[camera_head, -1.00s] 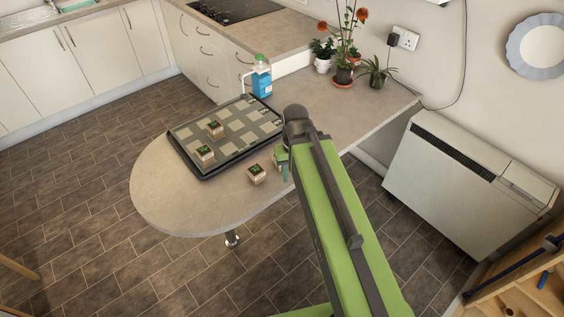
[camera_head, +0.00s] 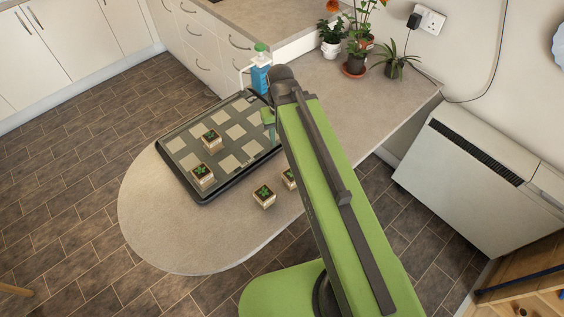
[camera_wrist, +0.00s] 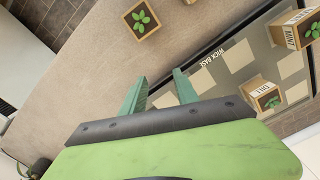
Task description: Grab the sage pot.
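Several small wooden pots with green seedlings are in view. Two stand on the dark tray: an upper pot (camera_head: 211,139) and a lower pot (camera_head: 202,175). Two are on the bare counter: a front pot (camera_head: 264,196) and another (camera_head: 289,178) partly hidden by my arm. In the wrist view, tray pots show labels that look like MINT (camera_wrist: 292,30) and DILL (camera_wrist: 263,95); a counter pot (camera_wrist: 142,19) shows no readable label. I cannot tell which is sage. My gripper (camera_wrist: 158,92) is open and empty; in the head view it (camera_head: 268,117) is by the tray's right edge.
The tray (camera_head: 223,186) has pale squares and WICK BASE lettering. A blue bottle with a green cap (camera_head: 261,76) stands behind it. Potted plants (camera_head: 355,62) stand near the wall. A white heater (camera_head: 480,180) is at right. The counter's rounded front left (camera_head: 165,225) is clear.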

